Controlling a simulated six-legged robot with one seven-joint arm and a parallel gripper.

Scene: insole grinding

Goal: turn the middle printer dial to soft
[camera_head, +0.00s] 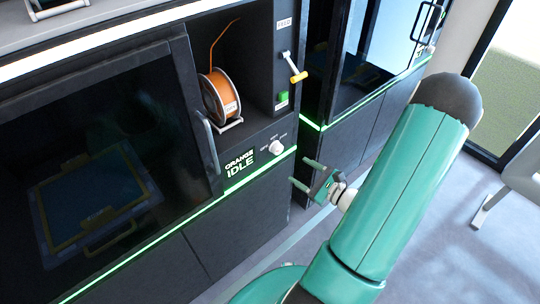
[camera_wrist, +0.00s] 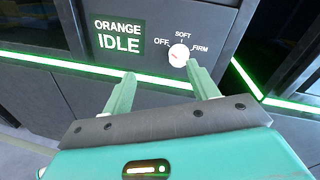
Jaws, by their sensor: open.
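The middle printer's dial (camera_head: 276,147) is a round white knob on the dark front panel, right of a screen (camera_head: 240,163) reading ORANGE IDLE. In the wrist view the dial (camera_wrist: 179,55) has OFF at its left, SOFT above and FIRM at its right. My gripper (camera_head: 302,172) is open and empty, in front of the panel and lower right of the dial.
An orange filament spool (camera_head: 220,96) sits in the bay above the dial. A yellow-ended lever (camera_head: 295,72) and a green button (camera_head: 283,97) are on the panel to its right. The closed printer door with its handle (camera_head: 208,145) is at left. Another printer stands at right.

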